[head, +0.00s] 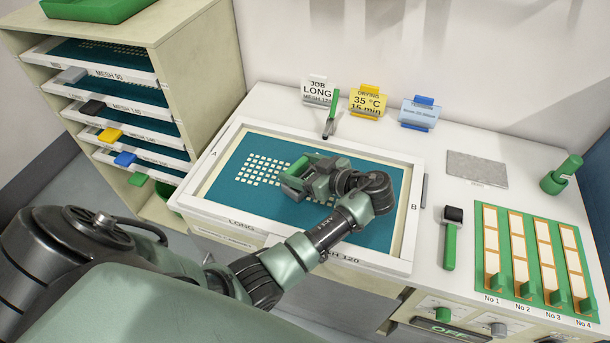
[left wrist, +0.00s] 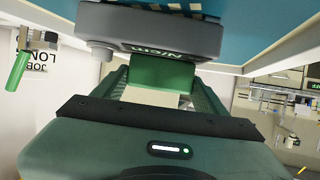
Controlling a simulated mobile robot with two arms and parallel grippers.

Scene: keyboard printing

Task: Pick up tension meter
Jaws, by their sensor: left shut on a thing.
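The tension meter (head: 294,176) is a grey and green device over the teal mesh of the framed screen (head: 381,235) on the table. In the left wrist view the meter (left wrist: 165,42) shows a label reading N/cm and a green grip block. My left gripper (head: 312,178) comes in from the right side of the meter and is shut on it. In the left wrist view my left gripper's fingers (left wrist: 160,85) stand on both sides of the green block. I cannot tell whether the meter touches the mesh. My right gripper is not in view.
A rack (head: 198,75) with several screens stands at the left. Sign cards (head: 367,103) and a green-handled tool (head: 331,113) are behind the screen. To the right are a grey plate (head: 477,168), a green-handled tool (head: 450,240) and a green panel (head: 508,250) with numbered strips.

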